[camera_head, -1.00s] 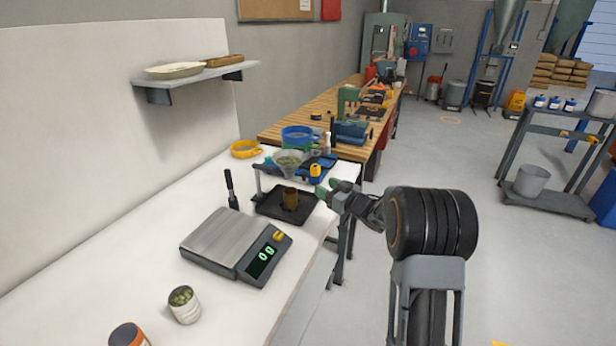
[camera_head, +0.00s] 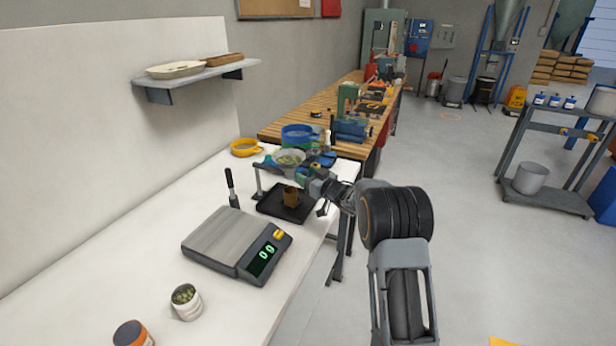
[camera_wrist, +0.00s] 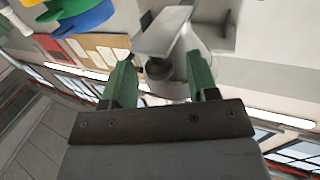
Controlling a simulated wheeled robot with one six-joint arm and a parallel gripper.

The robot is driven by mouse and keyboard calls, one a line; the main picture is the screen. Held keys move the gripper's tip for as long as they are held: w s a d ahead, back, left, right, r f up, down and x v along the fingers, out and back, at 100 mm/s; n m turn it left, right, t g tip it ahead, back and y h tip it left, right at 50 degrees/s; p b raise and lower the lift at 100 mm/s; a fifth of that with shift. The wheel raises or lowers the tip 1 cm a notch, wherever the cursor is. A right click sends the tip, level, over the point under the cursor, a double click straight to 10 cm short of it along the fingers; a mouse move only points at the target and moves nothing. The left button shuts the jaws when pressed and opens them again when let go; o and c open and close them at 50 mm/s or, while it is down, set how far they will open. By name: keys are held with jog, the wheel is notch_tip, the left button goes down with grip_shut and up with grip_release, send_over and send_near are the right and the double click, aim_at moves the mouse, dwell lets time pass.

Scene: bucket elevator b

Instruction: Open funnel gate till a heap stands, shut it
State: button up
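A clear funnel (camera_head: 289,159) with greenish contents is held on a stand at the far end of the white bench. Below it a brown cup (camera_head: 291,196) stands on a black tray (camera_head: 272,206). My gripper (camera_head: 306,172) is just right of the funnel's lower part. In the wrist view my gripper (camera_wrist: 161,78) has its two green fingers spread apart. A dark round knob (camera_wrist: 159,68) on a pale part shows between them, with no clear contact. The gate itself cannot be made out, nor whether any heap is in the cup.
A scale (camera_head: 235,244) with a lit green display stands nearer on the bench. A can of green pieces (camera_head: 186,300) and an orange-labelled jar (camera_head: 131,335) are at the front.

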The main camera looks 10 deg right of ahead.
grip_shut()
dwell(0.3)
jog(key=shift+s+d, duration=0.75)
jog(key=shift+d, duration=0.3)
grip_release()
